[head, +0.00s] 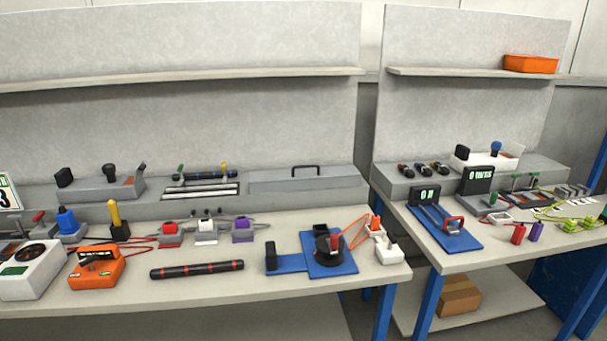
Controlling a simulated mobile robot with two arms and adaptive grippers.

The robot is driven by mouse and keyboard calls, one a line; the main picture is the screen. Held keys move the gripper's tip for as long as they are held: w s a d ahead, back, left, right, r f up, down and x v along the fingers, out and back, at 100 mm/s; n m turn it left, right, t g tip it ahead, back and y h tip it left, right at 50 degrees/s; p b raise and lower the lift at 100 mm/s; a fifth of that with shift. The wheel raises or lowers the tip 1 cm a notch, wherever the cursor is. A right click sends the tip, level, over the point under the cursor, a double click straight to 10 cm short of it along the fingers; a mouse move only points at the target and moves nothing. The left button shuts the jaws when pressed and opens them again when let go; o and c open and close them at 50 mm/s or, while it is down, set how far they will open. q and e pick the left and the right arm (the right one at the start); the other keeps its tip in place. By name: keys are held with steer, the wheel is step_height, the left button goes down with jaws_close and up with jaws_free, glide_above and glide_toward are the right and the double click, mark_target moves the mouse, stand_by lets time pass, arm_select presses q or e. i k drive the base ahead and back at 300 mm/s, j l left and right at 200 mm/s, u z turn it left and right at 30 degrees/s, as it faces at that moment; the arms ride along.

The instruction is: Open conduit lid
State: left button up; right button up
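The conduit is probably the long grey box section (312,190) at the back of the left bench, near its right end. Its flat grey lid (285,178) carries a black bar handle (305,167) and appears to lie shut on top. Neither of my grippers shows in the head view, so their state and distance from the lid cannot be seen.
On the left bench (215,291) stand a blue stand with a black round part (328,244), a black rod with red bands (197,270), and an orange meter (97,267). A shelf (200,76) runs above. A gap separates the right bench (450,262).

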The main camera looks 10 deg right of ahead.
mark_target(314, 172)
steer(key=i+j, duration=0.2)
steer(key=i, duration=0.2)
steer(key=i+j, duration=0.2)
steer(key=i, duration=0.2)
steer(key=l+z, duration=0.05)
